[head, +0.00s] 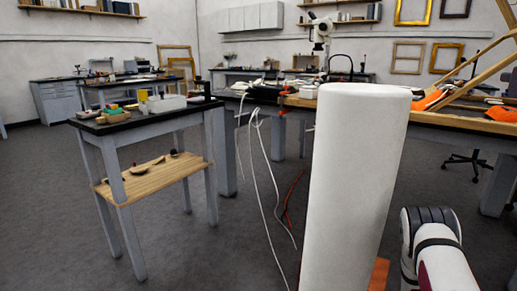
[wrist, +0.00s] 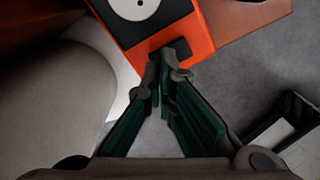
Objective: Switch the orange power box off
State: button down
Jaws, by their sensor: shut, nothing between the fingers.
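The orange power box (wrist: 199,37) is at the top of the wrist view. Its face carries a black panel with a white round disc (wrist: 133,8), partly cut off by the frame's top edge. A small dark switch-like part (wrist: 178,48) sits on the orange face below the panel. My gripper (wrist: 166,58) is shut and empty, its tips over the box's lower edge, close beside the dark part. I cannot tell whether they touch. In the head view an orange patch (head: 379,273), perhaps the box, shows low down, mostly hidden. My gripper is hidden there.
A grey side table (head: 140,125) with small items and a wooden lower shelf stands at left. White cables (head: 262,180) hang from the long workbench (head: 455,121). A dark and white object (wrist: 285,130) lies at the wrist view's right. Open grey floor shows at left.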

jog(key=shift+r+p, duration=1.8)
jog(key=shift+r, duration=0.7)
